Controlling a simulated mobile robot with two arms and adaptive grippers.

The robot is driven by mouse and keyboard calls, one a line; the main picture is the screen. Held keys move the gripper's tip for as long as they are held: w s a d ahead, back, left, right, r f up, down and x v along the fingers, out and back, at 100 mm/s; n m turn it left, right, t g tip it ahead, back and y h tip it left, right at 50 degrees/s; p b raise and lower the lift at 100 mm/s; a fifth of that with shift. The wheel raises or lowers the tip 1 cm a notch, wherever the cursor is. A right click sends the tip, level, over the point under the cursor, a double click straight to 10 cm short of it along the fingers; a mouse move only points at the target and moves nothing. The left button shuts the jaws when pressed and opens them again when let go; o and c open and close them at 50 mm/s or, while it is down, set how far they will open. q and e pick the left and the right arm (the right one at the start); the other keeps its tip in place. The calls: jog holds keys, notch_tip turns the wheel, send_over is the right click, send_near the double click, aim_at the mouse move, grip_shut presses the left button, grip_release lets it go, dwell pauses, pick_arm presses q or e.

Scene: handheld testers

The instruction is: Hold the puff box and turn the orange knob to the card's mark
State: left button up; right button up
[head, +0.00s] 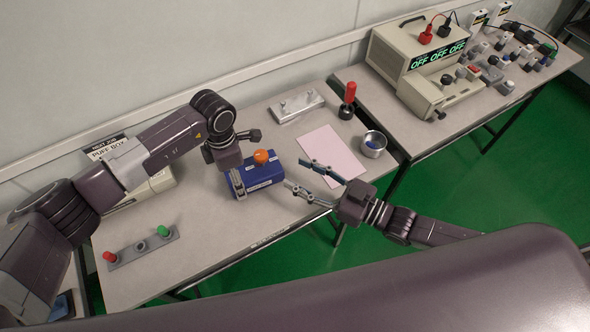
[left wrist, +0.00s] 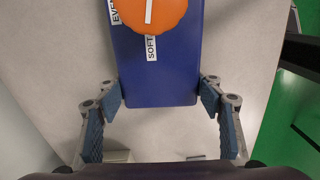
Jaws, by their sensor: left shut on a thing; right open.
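The blue puff box (head: 262,177) stands on the near table with its orange knob (head: 261,156) on top. My left gripper (head: 243,178) is shut on the box. In the left wrist view its pads (left wrist: 160,96) press both sides of the blue body (left wrist: 165,65). The knob (left wrist: 152,10) shows there partly cut off, its white line running up and down, beside labels starting "EVE" and reading "SOFT". A card (head: 107,147) at the back left reads "NEXT JOB PUFF BOX"; I cannot make out a mark on it. My right gripper (head: 297,173) is open and empty, right of the box.
A pink sheet (head: 332,155) lies right of the box, with a metal bowl (head: 373,144) and a red-handled tool (head: 348,100) beyond. A grey strip with red and green knobs (head: 142,248) lies at front left. A beige instrument (head: 410,60) stands on the far table.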

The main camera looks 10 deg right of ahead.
pick_arm(q)
jog(key=o, duration=1.2)
notch_tip(320, 180, up, 12)
